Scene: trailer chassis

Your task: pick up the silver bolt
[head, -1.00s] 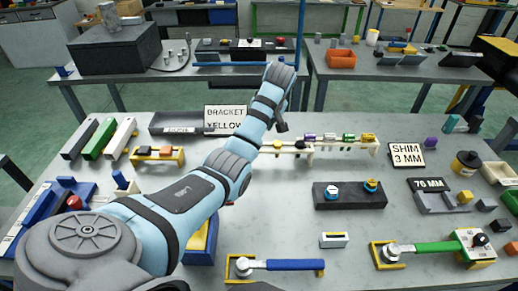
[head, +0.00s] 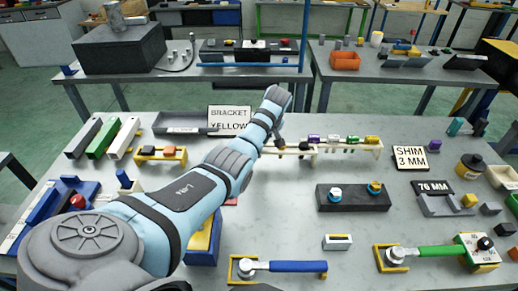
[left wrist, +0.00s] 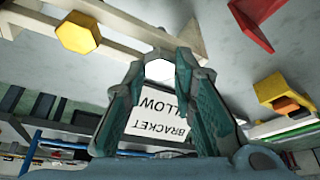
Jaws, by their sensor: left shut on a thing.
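The silver bolt (left wrist: 159,69) shows in the left wrist view as a bright, pale hexagonal head between my fingertips. My left gripper (left wrist: 160,62) is shut on it. A cream rack beam passes close to the fingertips; whether the bolt still touches the rack (head: 345,150) I cannot tell. In the head view my left gripper (head: 278,142) is at the left end of that rack, and the bolt is too small or hidden there. My right gripper is in neither view.
A yellow bolt (left wrist: 77,33) sits on the rack beam beside my gripper. Several coloured bolts stand along the rack. A "BRACKET YELLOW" sign (head: 229,120) stands behind. A black block with two coloured caps (head: 352,203) lies in front. The grey table is clear around (head: 275,225).

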